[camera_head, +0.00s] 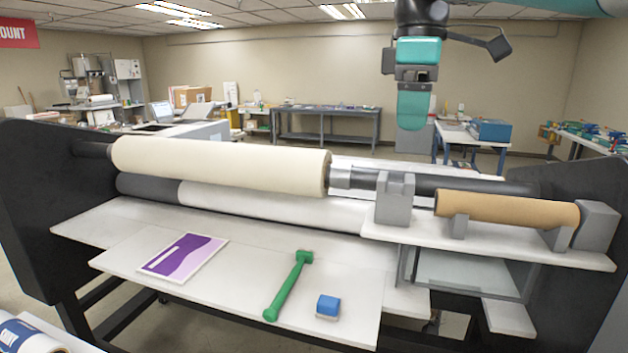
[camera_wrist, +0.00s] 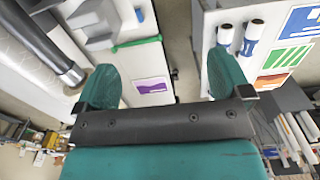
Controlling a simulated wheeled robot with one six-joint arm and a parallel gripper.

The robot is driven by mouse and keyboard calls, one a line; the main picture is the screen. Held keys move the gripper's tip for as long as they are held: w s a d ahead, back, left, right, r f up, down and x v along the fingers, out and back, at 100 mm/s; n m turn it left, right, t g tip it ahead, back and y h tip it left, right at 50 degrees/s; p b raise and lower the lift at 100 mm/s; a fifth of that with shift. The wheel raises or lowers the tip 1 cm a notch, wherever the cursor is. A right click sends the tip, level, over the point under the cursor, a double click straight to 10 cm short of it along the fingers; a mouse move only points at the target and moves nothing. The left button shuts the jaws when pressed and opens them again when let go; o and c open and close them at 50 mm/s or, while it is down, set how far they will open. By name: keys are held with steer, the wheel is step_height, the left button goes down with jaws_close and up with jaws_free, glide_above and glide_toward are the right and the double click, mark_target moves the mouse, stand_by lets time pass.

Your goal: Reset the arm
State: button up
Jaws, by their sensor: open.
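My gripper (camera_head: 411,120) hangs at the top right of the head view, in the air above the laminator, with its fingers pointing down. In the wrist view my gripper (camera_wrist: 160,85) shows two teal fingers spread wide apart. Nothing is between them. The laminator's cream roll (camera_head: 220,165) lies along its shaft below and to the left of my gripper. A brown cardboard roll (camera_head: 507,208) rests on grey cradles at the right.
A white shelf (camera_head: 235,300) at the front carries a purple-and-white print (camera_head: 184,256), a green-handled tool (camera_head: 288,287) and a blue block (camera_head: 328,306). Black side frames (camera_head: 40,200) bound the machine. Workbenches (camera_head: 325,110) stand behind. The air around my gripper looks clear.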

steer(key=s+f+m+y+b, duration=0.4)
steer(key=s+f+m+b, duration=0.2)
steer(key=s+f, duration=2)
steer(key=shift+s+d+f+m+b, duration=0.15)
steer(key=shift+f+m+b, duration=0.25)
steer(key=shift+f+b, duration=0.5)
